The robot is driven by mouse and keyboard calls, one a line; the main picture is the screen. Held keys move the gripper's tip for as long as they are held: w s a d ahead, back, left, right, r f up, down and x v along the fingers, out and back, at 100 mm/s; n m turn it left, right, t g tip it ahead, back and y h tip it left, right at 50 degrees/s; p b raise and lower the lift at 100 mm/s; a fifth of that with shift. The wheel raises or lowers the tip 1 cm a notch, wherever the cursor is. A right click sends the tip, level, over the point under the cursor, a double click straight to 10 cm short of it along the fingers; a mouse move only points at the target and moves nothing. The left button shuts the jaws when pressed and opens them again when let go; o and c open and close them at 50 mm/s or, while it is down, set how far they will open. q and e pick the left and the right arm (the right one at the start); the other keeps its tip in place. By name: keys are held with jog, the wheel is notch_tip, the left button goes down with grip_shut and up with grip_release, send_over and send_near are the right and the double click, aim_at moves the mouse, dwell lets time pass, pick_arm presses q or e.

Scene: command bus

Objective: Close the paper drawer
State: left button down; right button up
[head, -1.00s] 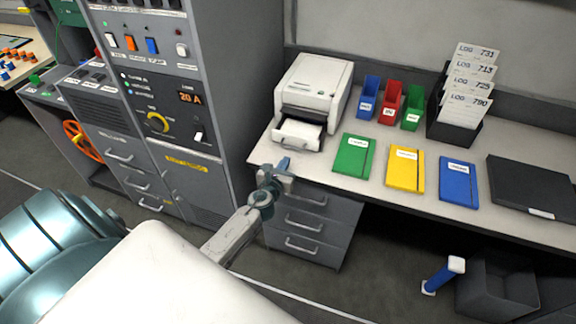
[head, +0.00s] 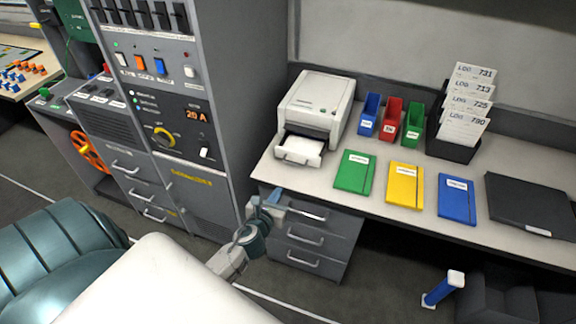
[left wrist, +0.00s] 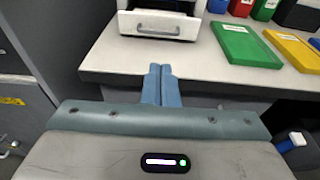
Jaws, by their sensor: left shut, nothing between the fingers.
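The paper drawer (head: 300,149) is the small white tray at the bottom front of the white printer (head: 321,97) on the desk. It sticks out toward me, open, with what looks like white paper in it. In the left wrist view, its front and handle (left wrist: 157,30) face me at the top of the picture. My left gripper (head: 275,197) is shut and empty, in front of the desk's edge and lower left of the drawer in the head view. Its blue fingertips (left wrist: 160,67) point toward the drawer, apart from it. My right gripper is not in view.
Desk drawers (head: 307,237) stand under the desk top (head: 290,173), near my gripper. A green folder (head: 354,172) lies right of the paper drawer, with yellow and blue folders beyond. A tall grey cabinet (head: 225,90) stands left of the desk.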

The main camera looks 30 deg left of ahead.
pick_arm(q)
jog(key=x, duration=1.2)
jog(key=shift+w+a, duration=0.1)
jog(key=shift+w, duration=0.3)
jog(key=shift+w+a+f+b, duration=0.2)
jog(key=shift+w+b, duration=0.1)
jog(key=shift+w, duration=0.3)
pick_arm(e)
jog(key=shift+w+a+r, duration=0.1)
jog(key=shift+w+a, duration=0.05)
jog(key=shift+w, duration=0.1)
pick_arm(q)
jog(key=shift+r, duration=0.1)
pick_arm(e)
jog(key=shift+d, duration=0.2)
